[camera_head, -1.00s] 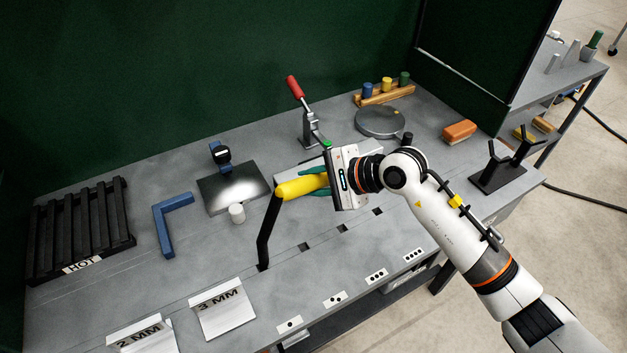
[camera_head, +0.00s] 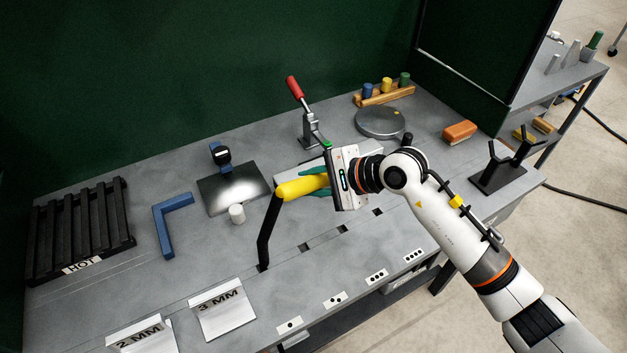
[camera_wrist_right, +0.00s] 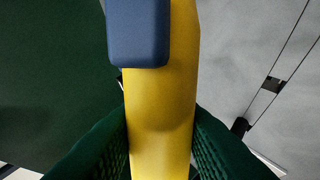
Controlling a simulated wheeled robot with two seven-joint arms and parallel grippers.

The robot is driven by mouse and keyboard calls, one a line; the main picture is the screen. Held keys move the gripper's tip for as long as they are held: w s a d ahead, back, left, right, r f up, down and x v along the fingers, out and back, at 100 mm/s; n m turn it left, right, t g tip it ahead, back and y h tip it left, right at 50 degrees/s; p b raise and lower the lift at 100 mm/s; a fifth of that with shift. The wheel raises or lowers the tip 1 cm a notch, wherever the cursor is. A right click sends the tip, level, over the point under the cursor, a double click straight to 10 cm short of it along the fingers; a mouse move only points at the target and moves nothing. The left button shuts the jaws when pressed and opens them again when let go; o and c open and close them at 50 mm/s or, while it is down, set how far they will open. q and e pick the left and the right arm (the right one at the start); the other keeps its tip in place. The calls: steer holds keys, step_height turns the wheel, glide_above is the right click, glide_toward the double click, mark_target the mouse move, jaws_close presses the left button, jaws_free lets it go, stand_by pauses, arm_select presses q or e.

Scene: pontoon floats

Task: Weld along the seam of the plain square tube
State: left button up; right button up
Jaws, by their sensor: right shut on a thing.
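My right gripper (camera_head: 322,183) has green fingers and is shut on a yellow welding torch (camera_head: 297,188). The torch is held above the table, its black neck (camera_head: 266,235) bending down toward a slot in the tabletop; I cannot tell whether its tip touches. In the right wrist view, the green fingers press both sides of the yellow handle (camera_wrist_right: 162,120), with a blue-grey block (camera_wrist_right: 138,32) on it. A red-handled toggle clamp (camera_head: 308,128) stands behind the gripper. I cannot make out the plain square tube; a pale piece behind the torch is mostly hidden. My left gripper is out of view.
On the grey table (camera_head: 215,262) are a black slatted rack (camera_head: 82,228) marked HOT, a blue angle piece (camera_head: 165,228), a dark plate (camera_head: 225,190), and 2 MM and 3 MM signs (camera_head: 222,310). A round disc (camera_head: 380,121), an orange block (camera_head: 459,131) and a black forked stand (camera_head: 500,172) are to the right.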

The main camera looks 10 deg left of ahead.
steer(key=shift+w+d+r, duration=0.1)
steer(key=shift+w+d, duration=0.05)
steer(key=shift+w, duration=0.05)
steer(key=shift+w+d+r+b, duration=0.1)
steer(key=shift+w+d+b, duration=0.15)
steer(key=shift+d+b, duration=0.25)
steer(key=shift+w+d+b, duration=0.1)
steer(key=shift+w+b, duration=0.05)
steer(key=shift+b, duration=0.2)
stand_by(0.9)
steer(key=shift+w+d+b, duration=0.25)
steer(key=shift+d+b, duration=0.05)
steer(key=shift+w+d+b, duration=0.55)
steer(key=shift+d+b, duration=0.2)
steer(key=shift+b, duration=0.15)
steer(key=shift+w+d+b, duration=0.55)
steer(key=shift+d+b, duration=0.15)
steer(key=shift+b, duration=0.15)
stand_by(3.2)
steer(key=shift+w+d+b, duration=0.25)
steer(key=shift+d+b, duration=0.05)
steer(key=shift+w+d, duration=0.1)
steer(key=shift+d, duration=0.05)
stand_by(0.4)
